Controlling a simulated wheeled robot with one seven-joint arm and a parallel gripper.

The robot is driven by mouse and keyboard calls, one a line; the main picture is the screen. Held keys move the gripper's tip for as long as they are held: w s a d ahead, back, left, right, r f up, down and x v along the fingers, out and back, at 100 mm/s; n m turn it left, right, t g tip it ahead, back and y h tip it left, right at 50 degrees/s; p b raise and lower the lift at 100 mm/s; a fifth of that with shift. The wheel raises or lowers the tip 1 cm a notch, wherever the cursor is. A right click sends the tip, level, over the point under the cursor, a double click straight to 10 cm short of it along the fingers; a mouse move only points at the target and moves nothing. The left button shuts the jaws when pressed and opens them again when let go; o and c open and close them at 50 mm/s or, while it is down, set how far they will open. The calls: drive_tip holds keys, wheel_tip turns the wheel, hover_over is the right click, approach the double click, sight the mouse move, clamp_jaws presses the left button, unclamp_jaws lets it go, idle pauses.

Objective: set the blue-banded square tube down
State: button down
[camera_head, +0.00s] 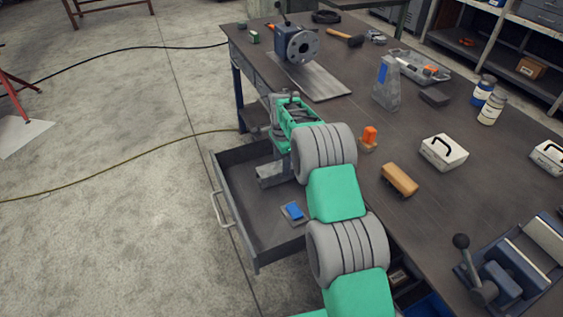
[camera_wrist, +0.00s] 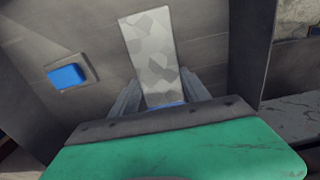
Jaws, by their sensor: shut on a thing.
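The square tube (camera_wrist: 152,52) is a mottled grey galvanized piece in the wrist view, with a strip of blue at its near end by my gripper. My gripper (camera_wrist: 163,97) is shut on it, one finger along each side. In the head view my gripper is over the open drawer (camera_head: 235,205), and my arm hides most of it and the tube. In the wrist view the tube points toward the drawer's dark floor. I cannot tell whether it touches that floor.
A blue-topped grey block (camera_head: 293,212) lies in the drawer, also in the wrist view (camera_wrist: 68,76).

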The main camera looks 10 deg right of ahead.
drive_tip(key=shift+r, duration=0.1)
drive_tip(key=c, duration=0.5)
unclamp_jaws()
drive_tip(key=s+r+n, duration=0.2)
drive_tip(key=s+r, duration=0.1)
drive_tip(key=r, duration=0.6)
drive_tip(key=s+r+n, duration=0.1)
drive_tip(key=s+r, duration=0.2)
drive_tip(key=r, duration=0.6)
drive_tip(key=s+r+n+t, duration=0.25)
drive_tip(key=s+n, duration=0.55)
drive_tip(key=s, duration=1)
drive_tip(key=s+f+n, duration=0.1)
drive_tip(key=s, duration=0.2)
drive_tip(key=s+f+n, duration=0.2)
drive_tip(key=s, duration=0.2)
drive_tip(key=s+f+n, duration=0.1)
drive_tip(key=s, duration=0.3)
drive_tip(key=shift+s+a+f+n+b, duration=0.2)
drive_tip(key=shift+a+f+n+b, duration=0.1)
drive_tip(key=shift+a+f+b, duration=0.1)
